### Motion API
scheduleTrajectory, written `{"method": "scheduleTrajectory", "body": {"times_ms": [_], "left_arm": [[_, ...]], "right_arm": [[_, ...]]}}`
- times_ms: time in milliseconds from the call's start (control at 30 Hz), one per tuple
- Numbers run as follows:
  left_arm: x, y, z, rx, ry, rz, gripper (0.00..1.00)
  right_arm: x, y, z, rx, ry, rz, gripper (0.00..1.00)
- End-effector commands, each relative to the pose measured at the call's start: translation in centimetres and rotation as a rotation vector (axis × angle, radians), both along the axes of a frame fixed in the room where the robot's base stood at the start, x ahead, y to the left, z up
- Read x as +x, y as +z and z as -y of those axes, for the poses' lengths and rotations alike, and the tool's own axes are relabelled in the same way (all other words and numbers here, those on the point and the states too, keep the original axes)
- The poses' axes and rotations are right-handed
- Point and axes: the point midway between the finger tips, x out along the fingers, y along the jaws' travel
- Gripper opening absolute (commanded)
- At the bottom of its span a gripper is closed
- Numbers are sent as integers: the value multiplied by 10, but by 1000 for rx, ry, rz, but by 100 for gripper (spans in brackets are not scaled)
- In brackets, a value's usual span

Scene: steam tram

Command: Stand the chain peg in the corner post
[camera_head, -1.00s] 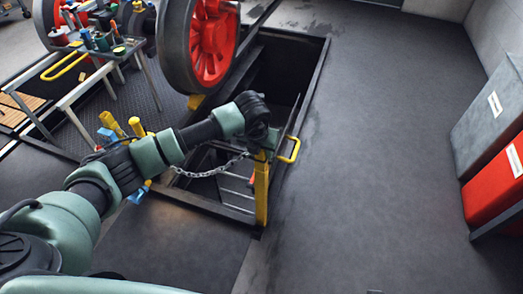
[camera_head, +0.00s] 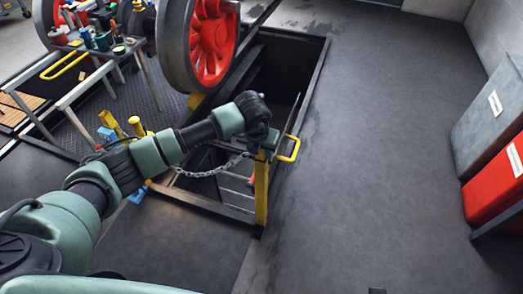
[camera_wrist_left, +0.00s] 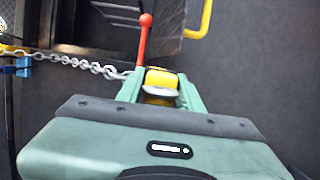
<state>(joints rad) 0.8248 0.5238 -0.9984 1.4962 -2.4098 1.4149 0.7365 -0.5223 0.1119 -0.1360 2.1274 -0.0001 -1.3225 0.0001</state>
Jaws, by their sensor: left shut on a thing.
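The yellow corner post (camera_head: 261,195) stands upright at the near right corner of the pit. My left gripper (camera_head: 262,155) is at its top, with the fingers pointing down. In the left wrist view my left gripper (camera_wrist_left: 160,92) is shut on the chain peg, which is mostly hidden between the fingers. The yellow post top (camera_wrist_left: 160,78) shows right by the fingertips. I cannot tell how far the peg is in the post. The grey chain (camera_head: 212,171) sags from the gripper to a second yellow post (camera_head: 136,127) on the left. My right gripper is not in view.
An open pit (camera_head: 275,75) with steps lies beyond the post, under a red wheel (camera_head: 211,40). A yellow handrail (camera_head: 292,149) and, in the wrist view, a red knobbed rod (camera_wrist_left: 145,38) are close to the gripper. A cart with tools (camera_head: 95,52) stands left.

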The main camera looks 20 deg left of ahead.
Motion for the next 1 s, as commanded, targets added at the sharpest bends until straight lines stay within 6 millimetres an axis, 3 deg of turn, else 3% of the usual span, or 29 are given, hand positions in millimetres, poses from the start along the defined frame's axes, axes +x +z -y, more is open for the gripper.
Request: {"method": "scheduleTrajectory", "body": {"times_ms": [33,100,133,467,567,700,1000], "left_arm": [[0,0,0,0,0,1,39],[0,0,0,0,0,1,58],[0,0,0,0,0,1,61],[0,2,0,0,0,0,61],[-3,11,-1,1,0,0,61],[-9,35,-1,0,-1,3,61],[-21,72,-1,0,0,1,61]], "right_arm": [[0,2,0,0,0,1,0],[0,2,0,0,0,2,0],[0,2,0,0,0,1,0],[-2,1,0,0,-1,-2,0],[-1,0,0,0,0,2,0],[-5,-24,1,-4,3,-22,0],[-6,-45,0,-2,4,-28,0]]}}
